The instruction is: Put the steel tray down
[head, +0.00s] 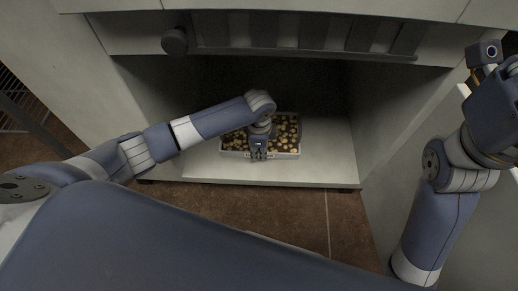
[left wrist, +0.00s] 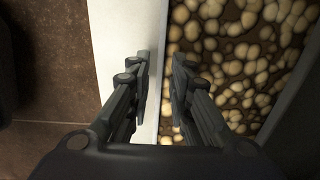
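The steel tray (head: 291,155) is a light, shallow rectangular tray full of small round brown and tan pieces. It rests on the pale floor of an open compartment, near its front. My left gripper (head: 258,156) is at the tray's front rim. In the left wrist view my left gripper (left wrist: 161,75) has its two fingers apart, one on each side of the tray's rim (left wrist: 163,40), with a gap between them. The tray's contents show at the right there. My right arm is raised at the right edge, and its fingers cannot be made out.
The compartment floor (head: 325,165) has bare room to the right of the tray. A dark slatted panel with a round knob (head: 175,41) overhangs the opening. Side walls stand left and right. Brown floor tiles (head: 290,215) lie in front. A wire rack (head: 18,105) is at far left.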

